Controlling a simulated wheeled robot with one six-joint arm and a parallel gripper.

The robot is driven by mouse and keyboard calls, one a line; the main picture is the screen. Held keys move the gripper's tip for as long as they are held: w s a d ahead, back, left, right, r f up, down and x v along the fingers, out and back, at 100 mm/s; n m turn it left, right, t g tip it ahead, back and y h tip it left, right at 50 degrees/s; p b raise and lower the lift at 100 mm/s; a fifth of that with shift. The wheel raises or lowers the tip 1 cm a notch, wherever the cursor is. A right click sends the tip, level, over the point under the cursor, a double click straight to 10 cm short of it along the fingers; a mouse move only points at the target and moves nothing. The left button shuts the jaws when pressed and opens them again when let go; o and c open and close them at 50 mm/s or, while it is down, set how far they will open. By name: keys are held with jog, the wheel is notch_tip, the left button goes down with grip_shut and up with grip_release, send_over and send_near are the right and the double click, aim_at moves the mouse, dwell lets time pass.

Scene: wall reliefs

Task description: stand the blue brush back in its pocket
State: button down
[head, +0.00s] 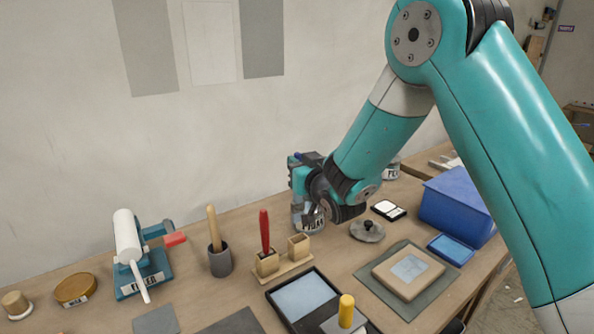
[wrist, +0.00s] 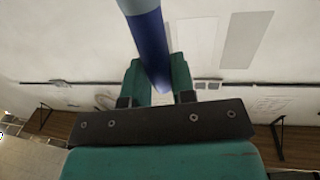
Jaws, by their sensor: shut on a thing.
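My gripper (head: 299,178) is above the back of the bench, near the wall, and right of and higher than the wooden brush holder (head: 284,274). In the wrist view my gripper (wrist: 157,78) is shut on the blue brush (wrist: 148,38), whose shaft runs up between the fingers out of the top of the picture. In the head view the brush is mostly hidden by the gripper. The holder has two pockets. The left pocket holds a red brush (head: 264,232) upright. The right pocket (head: 299,245) looks empty.
A dark cup with a wooden-handled tool (head: 220,260) stands left of the holder. A black-framed tray (head: 304,296) lies in front. A labelled jar (head: 309,219) stands below my gripper. A grey lidded disc (head: 367,231) and a blue bin (head: 458,208) are to the right.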

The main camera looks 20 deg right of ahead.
jog(key=b, duration=0.4)
send_over(300, 205)
jog(key=shift+s+f, duration=0.15)
jog(key=shift+f, duration=2.45)
notch_tip(300, 205, down, 4)
jog(key=b, duration=0.3)
jog(key=shift+r+b, duration=0.1)
jog(key=shift+b, duration=0.3)
jog(key=shift+f+b, duration=1.4)
jog(key=shift+b, duration=0.05)
jog(key=shift+c, duration=2)
grip_release()
jog(key=shift+r, duration=0.15)
jog(key=shift+r+p, duration=2.7)
jog(key=shift+r, duration=1.15)
